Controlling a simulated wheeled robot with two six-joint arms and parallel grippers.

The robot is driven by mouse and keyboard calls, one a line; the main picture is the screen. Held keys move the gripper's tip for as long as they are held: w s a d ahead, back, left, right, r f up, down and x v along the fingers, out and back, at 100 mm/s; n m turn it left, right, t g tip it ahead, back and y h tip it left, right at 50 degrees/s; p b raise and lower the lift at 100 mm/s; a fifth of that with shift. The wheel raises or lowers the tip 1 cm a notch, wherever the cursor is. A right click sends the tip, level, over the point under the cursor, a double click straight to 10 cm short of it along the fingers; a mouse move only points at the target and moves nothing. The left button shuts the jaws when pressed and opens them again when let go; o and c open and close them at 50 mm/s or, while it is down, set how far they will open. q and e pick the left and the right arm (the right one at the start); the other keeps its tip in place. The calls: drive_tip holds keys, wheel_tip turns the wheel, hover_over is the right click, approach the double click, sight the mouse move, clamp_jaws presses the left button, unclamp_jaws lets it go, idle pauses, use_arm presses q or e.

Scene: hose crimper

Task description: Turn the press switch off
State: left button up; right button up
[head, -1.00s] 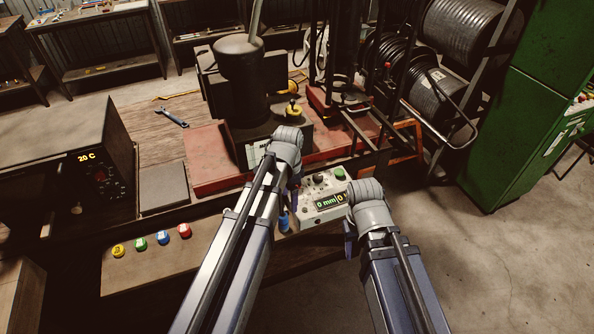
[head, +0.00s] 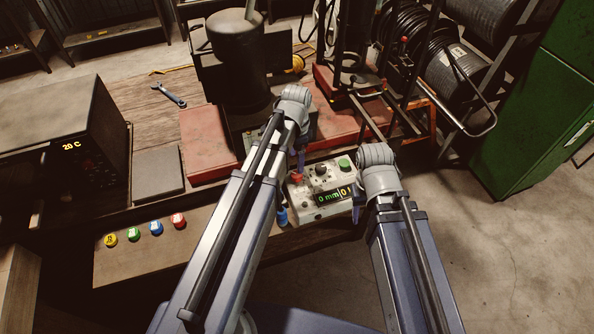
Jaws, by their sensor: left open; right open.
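The press control box (head: 329,212) is pale, with a lit display (head: 333,197) reading "0 mm". On its top are a red button (head: 297,178) at the left, a black knob (head: 321,169) in the middle and a green button (head: 344,163) at the right. My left gripper (head: 301,163) is open just behind the red button; its wrist hides most of it, and I cannot tell if it touches. My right gripper (head: 356,208) is open by the right edge of the box, mostly hidden under its wrist. The dark press (head: 240,65) stands behind.
A red base plate (head: 207,145) lies under the press. A heater-like box (head: 70,150) showing "20 C" and several coloured buttons (head: 145,231) are at left. Hose reels (head: 450,70) and a green cabinet (head: 520,130) are at right.

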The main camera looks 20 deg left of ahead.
sight(297, 174)
use_arm(q)
drive_tip(key=shift+w+f+b, duration=0.1)
drive_tip(key=shift+f+b, duration=0.25)
drive_tip(key=shift+f, duration=0.2)
wheel_tip(297, 174, down, 6)
drive_tip(key=b, duration=0.6)
drive_tip(key=shift+f, duration=0.25)
drive_tip(key=shift+r, duration=0.1)
clamp_jaws()
